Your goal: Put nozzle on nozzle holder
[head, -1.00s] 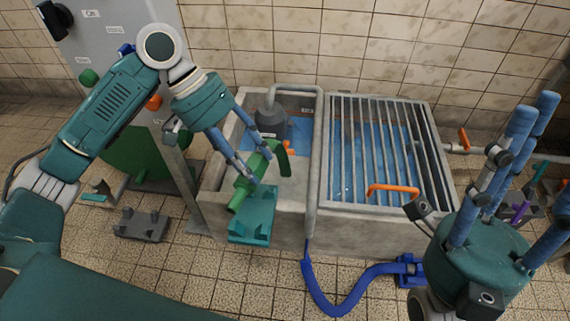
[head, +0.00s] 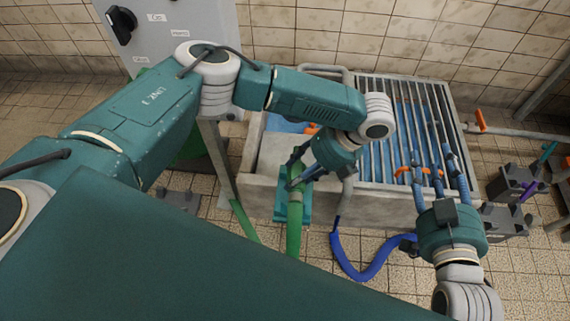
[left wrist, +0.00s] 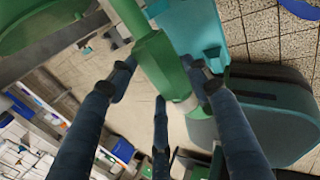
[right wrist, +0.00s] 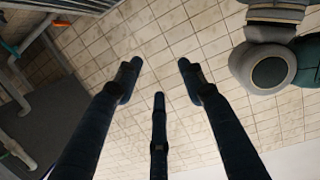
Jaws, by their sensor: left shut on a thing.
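The green nozzle (left wrist: 160,62) is between the fingers of my left gripper (left wrist: 163,80) in the left wrist view. In the head view my left gripper (head: 298,178) is shut on it at the tank's front edge, and the wrist hides much of it. A green hose (head: 293,235) runs down from there towards me. The teal holder (head: 307,203) is on the tank front, partly hidden behind the gripper; it also shows beside the nozzle in the left wrist view (left wrist: 195,28). I cannot tell whether they touch. My right gripper (head: 430,165) is open and empty; its fingers are apart (right wrist: 157,75).
The concrete tank (head: 380,207) has a metal grating (head: 440,125) and an orange handle (head: 418,171). A blue hose (head: 352,270) lies on the tiled floor. Grey stands (head: 505,220) are at the right, and a grey cabinet (head: 180,35) is behind my left arm.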

